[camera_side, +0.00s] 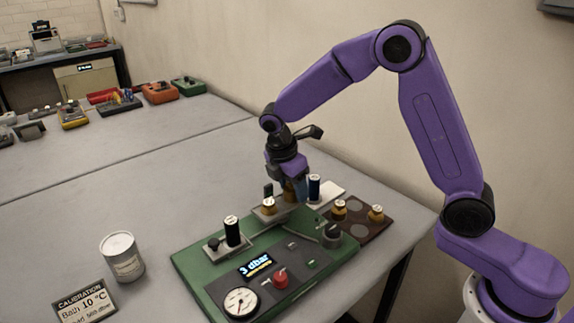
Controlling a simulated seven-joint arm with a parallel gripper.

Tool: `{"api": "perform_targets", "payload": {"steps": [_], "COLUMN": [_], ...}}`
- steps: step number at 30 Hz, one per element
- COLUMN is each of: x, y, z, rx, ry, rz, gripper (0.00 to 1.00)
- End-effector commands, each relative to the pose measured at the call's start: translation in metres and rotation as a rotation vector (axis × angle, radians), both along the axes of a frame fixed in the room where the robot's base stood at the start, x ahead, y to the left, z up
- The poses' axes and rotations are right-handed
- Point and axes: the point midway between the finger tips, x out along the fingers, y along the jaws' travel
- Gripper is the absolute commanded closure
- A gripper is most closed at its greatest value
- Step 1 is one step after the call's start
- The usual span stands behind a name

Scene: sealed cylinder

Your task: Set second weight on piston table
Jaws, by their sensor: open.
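The green pressure unit (190,262) stands on the grey table, its display reading 3 dbar. A small grey plate (253,213) on its far side, seemingly the piston table, bears a brass weight (268,207). My gripper (289,194) is low over the plate's right end, pointing down, with its jaws open. Another brass-coloured piece shows at its fingers, partly hidden by them; I cannot tell whether they touch it. Two brass weights, one at the back (339,208) and one at the right (376,213), sit on the brown rack (366,238), beside empty round recesses.
A black cylinder (232,231) stands on the unit's left part. A gauge (240,302) and red knob (281,279) are in front. A white can (122,257) stands left.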

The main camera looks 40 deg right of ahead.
Motion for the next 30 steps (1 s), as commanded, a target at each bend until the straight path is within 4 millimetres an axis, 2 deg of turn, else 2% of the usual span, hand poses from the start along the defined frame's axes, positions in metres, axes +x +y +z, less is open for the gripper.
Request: {"api": "perform_targets", "payload": {"steps": [9,15,21,30], "x": [0.0,0.001,0.0,-0.003], "y": [0.018,0.027,0.031,0.033], "z": [0.062,0.096,0.114,0.118], "rx": [0.0,-0.002,-0.002,0.001], "ry": [-0.003,-0.002,-0.001,-0.004], "rz": [0.004,0.006,0.003,0.002], "gripper": [0.3,0.3,0.3,0.3]}}
